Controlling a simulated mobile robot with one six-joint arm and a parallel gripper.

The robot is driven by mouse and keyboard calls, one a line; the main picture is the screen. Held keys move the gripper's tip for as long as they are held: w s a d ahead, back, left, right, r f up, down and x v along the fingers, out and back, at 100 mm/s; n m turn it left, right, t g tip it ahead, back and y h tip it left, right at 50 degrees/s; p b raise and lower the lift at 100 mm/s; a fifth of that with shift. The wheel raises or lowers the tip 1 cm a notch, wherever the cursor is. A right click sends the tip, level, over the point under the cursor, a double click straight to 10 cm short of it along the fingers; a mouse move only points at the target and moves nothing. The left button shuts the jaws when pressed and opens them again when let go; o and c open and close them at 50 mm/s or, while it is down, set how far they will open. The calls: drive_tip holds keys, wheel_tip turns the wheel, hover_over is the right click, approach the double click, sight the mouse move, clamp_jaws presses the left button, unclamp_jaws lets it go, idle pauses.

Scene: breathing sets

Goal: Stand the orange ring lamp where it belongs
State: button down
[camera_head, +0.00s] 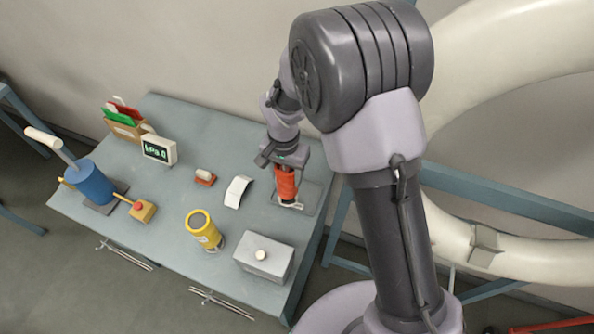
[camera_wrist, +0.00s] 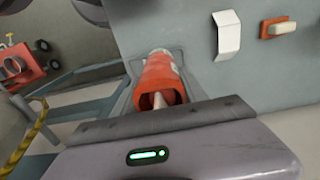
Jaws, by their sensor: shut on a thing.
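The orange ring lamp (camera_head: 286,187) is an upright orange-red cylinder at the right end of the table. My gripper (camera_head: 285,167) is shut on its upper part from above. In the wrist view the lamp (camera_wrist: 158,70) shows beyond the gripper's edge, with a dark hollow at its near end. A flat grey plate (camera_head: 309,196) lies under and around the lamp's foot. I cannot tell whether the lamp's foot rests on it or hangs just above. The fingertips are mostly hidden.
A yellow cylinder (camera_head: 203,231) and a grey box with a knob (camera_head: 263,262) stand toward the front. A curved white piece (camera_head: 239,192) and a small red block (camera_head: 205,178) lie left of the lamp. A blue pump (camera_head: 94,184) and display (camera_head: 158,149) stand farther left.

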drive_tip(key=w+d+f, duration=0.2)
drive_tip(key=w+f, duration=0.2)
drive_tip(key=shift+d, duration=0.4)
drive_tip(key=shift+s+b, duration=0.1)
drive_tip(key=shift+b, duration=0.25)
drive_tip(key=shift+f, duration=0.2)
drive_tip(key=c, duration=0.6)
unclamp_jaws()
drive_tip(key=shift+r, duration=0.1)
drive_tip(key=shift+r, duration=0.1)
